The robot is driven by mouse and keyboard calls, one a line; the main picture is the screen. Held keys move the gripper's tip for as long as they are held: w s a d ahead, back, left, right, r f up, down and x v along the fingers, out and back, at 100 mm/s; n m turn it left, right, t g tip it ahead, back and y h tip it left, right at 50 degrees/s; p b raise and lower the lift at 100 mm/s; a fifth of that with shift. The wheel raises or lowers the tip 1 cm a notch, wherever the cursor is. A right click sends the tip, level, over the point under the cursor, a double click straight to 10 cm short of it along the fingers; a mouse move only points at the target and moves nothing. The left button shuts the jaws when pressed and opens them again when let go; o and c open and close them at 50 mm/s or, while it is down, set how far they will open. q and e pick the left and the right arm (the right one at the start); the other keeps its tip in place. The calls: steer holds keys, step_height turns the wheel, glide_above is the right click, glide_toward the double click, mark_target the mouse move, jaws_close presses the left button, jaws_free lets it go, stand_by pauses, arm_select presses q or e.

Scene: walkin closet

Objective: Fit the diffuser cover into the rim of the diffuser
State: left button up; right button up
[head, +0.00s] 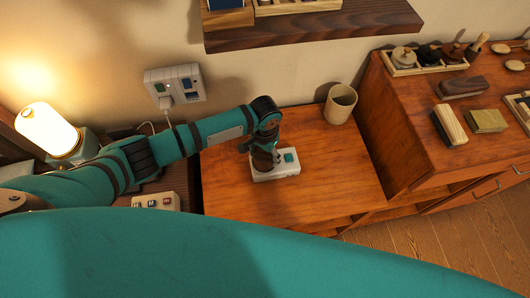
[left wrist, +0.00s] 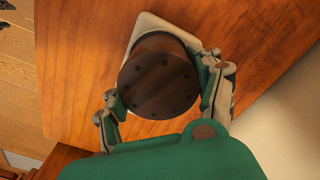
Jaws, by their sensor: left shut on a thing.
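The diffuser cover (left wrist: 160,80) is a dark brown round piece with a ring of small holes in its top. My left gripper (left wrist: 162,92) is shut on it, one finger on each side. In the head view, my left gripper (head: 264,148) points down over the white diffuser base (head: 290,174), which has a teal square on top and sits on the wooden cabinet top. The base also shows behind the cover in the left wrist view (left wrist: 146,24). The rim is hidden under the cover, so I cannot tell whether the cover is seated. My right gripper is out of view.
A beige cup (head: 340,104) stands at the back of the cabinet top (head: 330,160). A lit lamp (head: 48,130) and a wall outlet (head: 175,86) are at the left. A higher dresser (head: 425,120) with brushes borders the right. The cabinet top's front right is clear.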

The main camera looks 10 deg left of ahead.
arm_select(q)
steer(key=shift+f, duration=0.4)
stand_by(0.4)
steer(key=o, duration=1.3)
steer(key=shift+r, duration=0.1)
steer(key=shift+r+p, duration=2.45)
steer(key=shift+p, duration=0.3)
steer(key=shift+f, duration=0.1)
